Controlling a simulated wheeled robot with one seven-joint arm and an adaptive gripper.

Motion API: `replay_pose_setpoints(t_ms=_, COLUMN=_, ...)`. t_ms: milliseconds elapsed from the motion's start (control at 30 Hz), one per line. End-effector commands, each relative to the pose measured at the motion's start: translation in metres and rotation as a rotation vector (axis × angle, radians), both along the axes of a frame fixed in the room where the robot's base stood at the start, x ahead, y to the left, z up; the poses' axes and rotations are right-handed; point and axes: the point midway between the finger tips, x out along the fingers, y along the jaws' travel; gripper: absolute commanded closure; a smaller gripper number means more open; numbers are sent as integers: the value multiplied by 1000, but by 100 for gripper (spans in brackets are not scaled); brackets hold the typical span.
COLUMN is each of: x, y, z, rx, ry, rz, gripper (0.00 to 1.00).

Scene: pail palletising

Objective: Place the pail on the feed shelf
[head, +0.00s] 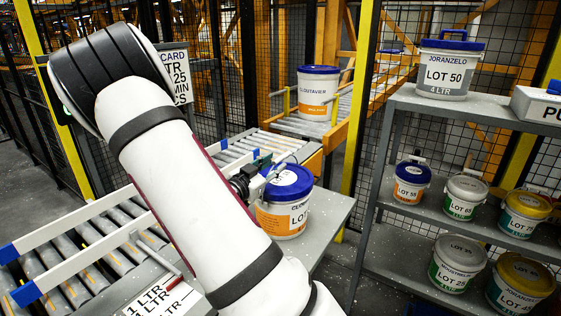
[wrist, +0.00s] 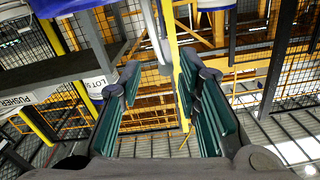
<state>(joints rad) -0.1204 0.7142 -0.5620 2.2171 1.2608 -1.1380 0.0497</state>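A pail (head: 284,215) with a blue lid and a white and orange label stands upright, seemingly on a flat grey shelf (head: 329,208) beside the roller conveyor. I cannot tell for sure that this is the feed shelf. My gripper (head: 262,172) is at the left of the pail's lid, close to it; my arm hides part of that side. In the wrist view my gripper (wrist: 160,110) has its two green-padded fingers apart. No pail shows between them there, only fence and yellow framework behind.
Another blue-lidded pail (head: 317,92) stands on the rear conveyor. A roller conveyor (head: 120,215) lies left. Mesh fencing stands behind.

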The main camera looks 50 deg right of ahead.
Motion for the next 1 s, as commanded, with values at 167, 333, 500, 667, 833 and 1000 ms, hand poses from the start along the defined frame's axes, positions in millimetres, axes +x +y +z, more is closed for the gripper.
replay_pose_setpoints(t_ms=167, x=-2, y=35, z=-1, rx=2, ry=0, rz=2, gripper=69)
replay_pose_setpoints(t_ms=333, x=-4, y=55, z=0, rx=1, ry=0, rz=0, gripper=69)
replay_pose_setpoints(t_ms=500, x=1, y=64, z=-2, rx=43, ry=-9, rz=27, gripper=69)
replay_pose_setpoints(t_ms=667, x=33, y=86, z=-12, rx=264, ry=-43, rz=197, gripper=69)
replay_pose_setpoints(t_ms=833, x=76, y=152, z=-7, rx=569, ry=-43, rz=514, gripper=69)
replay_pose_setpoints(t_ms=1000, x=83, y=240, z=21, rx=784, ry=41, rz=852, gripper=69)
